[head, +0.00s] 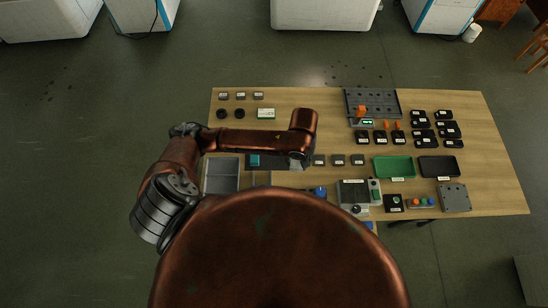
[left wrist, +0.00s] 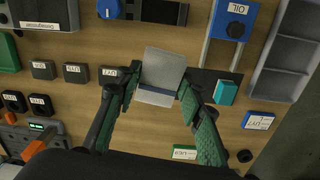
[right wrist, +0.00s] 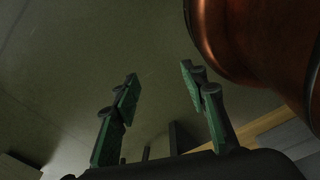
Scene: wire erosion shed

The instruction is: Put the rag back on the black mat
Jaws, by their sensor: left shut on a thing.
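The rag (left wrist: 163,72), a pale grey folded piece with a bluish band, is between the fingertips of my left gripper (left wrist: 160,86) in the left wrist view. The gripper is shut on it, above the table. The black mat (left wrist: 204,80) shows partly behind the rag and right finger; a teal block (left wrist: 226,92) stands on it. In the head view the mat (head: 274,162) is partly covered by my left arm, with the teal block (head: 254,160) at its left end; the rag is hidden there. My right gripper (right wrist: 157,84) is open and empty, above the floor.
Small labelled blocks (head: 338,160) stand right of the mat. Farther right are a green tray (head: 395,167) and a black tray (head: 438,166). A grey compartment tray (head: 221,174) lies left of the mat. A blue OIL container (left wrist: 234,20) is close by.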

